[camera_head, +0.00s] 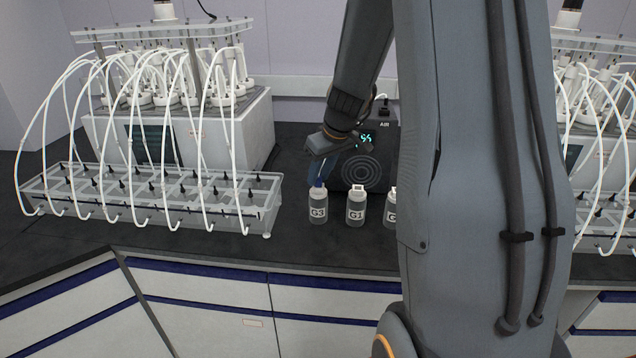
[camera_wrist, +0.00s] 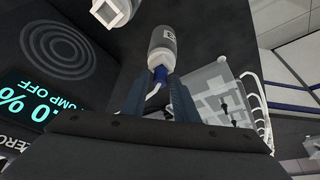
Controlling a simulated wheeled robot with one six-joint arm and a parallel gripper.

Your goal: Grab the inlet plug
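The fingers look open, with small gaps beside the plug. In the head view my gripper (camera_head: 319,176) reaches down just above the bottle marked G3 (camera_head: 318,212). The plug is too small there to tell from the fingertips.
Bottle G1 (camera_head: 356,208) stands close to the right of G3, and another bottle (camera_head: 391,211) is partly behind my arm. A black device (camera_head: 375,166) with a lit display stands behind. A clear rack with white tubes (camera_head: 165,197) is on the left.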

